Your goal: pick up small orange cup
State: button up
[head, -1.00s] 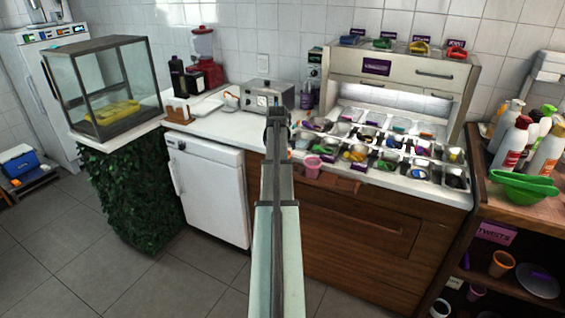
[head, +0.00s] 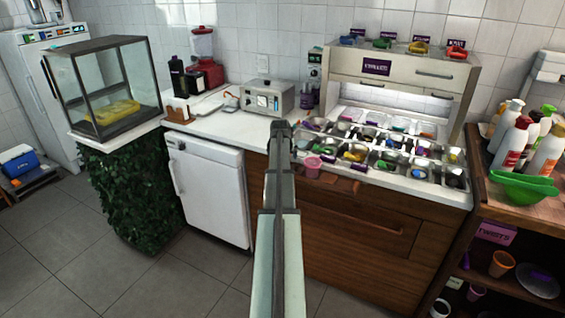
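An orange cup (head: 502,263) stands on the lower shelf of the wooden cart at the right, next to a grey dish. A smaller reddish cup (head: 476,292) is lower on the same cart, partly cut off from clear view. My arm reaches up the middle of the picture. The dark far end of it, where my gripper (head: 280,128) is, lies in front of the counter's edge, well left of the orange cup. Its fingers cannot be made out, and I see nothing held. A pink cup (head: 313,167) sits at the front edge of the toppings counter, right of my arm's end.
The toppings counter (head: 440,196) holds several metal tubs with coloured scoops. Bottles and a green bowl (head: 524,188) stand on the cart top (head: 548,208). A toaster-like machine (head: 266,97) stands behind my arm's end.

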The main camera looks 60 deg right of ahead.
jog(key=c, duration=1)
jog(key=shift+r, duration=0.1)
notch_tip(320, 180, up, 9)
jog(key=w+d+r+n+t+y, duration=0.1)
jog(key=w+d+n, duration=0.2)
jog(key=w, duration=0.1)
jog(key=w+d+r+n+t+y, duration=0.1)
jog(key=w+d+n, duration=0.1)
jog(key=w+d, duration=0.2)
jog(key=w+d+r+n+t+y, duration=0.1)
jog(key=w+d+n, duration=0.2)
jog(key=w, duration=0.2)
jog(key=shift+d+r+n+t, duration=0.2)
jog(key=shift+n+t, duration=0.1)
